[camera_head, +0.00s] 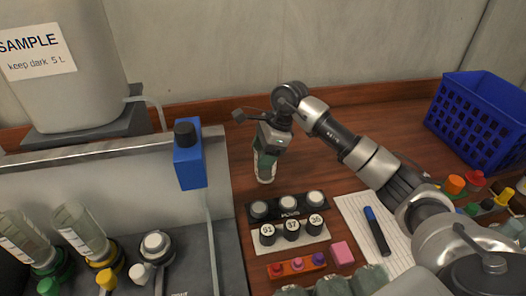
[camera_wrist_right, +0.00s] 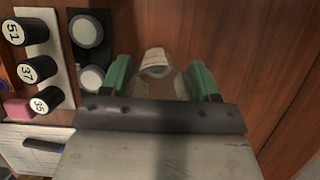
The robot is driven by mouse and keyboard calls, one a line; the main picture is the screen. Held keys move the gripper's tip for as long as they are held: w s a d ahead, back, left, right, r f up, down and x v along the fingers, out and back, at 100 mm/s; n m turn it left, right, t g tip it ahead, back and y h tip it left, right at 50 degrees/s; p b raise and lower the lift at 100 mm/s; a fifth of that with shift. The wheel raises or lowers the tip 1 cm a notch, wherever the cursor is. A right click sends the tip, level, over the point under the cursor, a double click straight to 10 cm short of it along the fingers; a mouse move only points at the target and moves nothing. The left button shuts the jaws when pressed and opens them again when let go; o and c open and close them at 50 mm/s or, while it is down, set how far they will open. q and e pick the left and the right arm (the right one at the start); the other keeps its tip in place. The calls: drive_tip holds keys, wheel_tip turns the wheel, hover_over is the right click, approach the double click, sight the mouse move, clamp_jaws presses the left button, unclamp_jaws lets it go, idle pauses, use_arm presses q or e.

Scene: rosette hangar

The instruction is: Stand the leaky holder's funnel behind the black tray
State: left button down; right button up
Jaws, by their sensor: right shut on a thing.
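My right gripper (camera_head: 268,148) is shut on a clear funnel (camera_head: 265,169) with a pale band at its end. It holds the funnel roughly upright, just behind the black tray (camera_head: 290,214); I cannot tell whether it touches the table. In the right wrist view the funnel (camera_wrist_right: 157,62) sits between the green fingers (camera_wrist_right: 160,80), beside the black tray (camera_wrist_right: 76,57). The tray carries round pale lids. On the grey bench at left, a holder with a white tap (camera_head: 155,245) has no funnel. My left gripper is not in view.
Two funnels (camera_head: 80,228) stand in holders with green and yellow taps. A blue box (camera_head: 188,165) is on the bench edge. Numbered black caps (camera_head: 291,230) are in front of the tray. A blue crate (camera_head: 478,115) is back right. Bare wood lies behind the tray.

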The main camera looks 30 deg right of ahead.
drive_tip(key=shift+f, duration=0.15)
drive_tip(key=shift+f+b, duration=0.25)
drive_tip(key=shift+b, duration=0.05)
drive_tip(key=o, duration=0.9)
drive_tip(key=shift+r, duration=0.1)
drive_tip(key=shift+r+p, duration=0.25)
drive_tip(key=shift+p, duration=0.05)
drive_tip(key=b+v, duration=0.1)
drive_tip(key=v, duration=1.1)
drive_tip(key=shift+s+d+f, duration=0.1)
drive_tip(key=shift+f, duration=0.1)
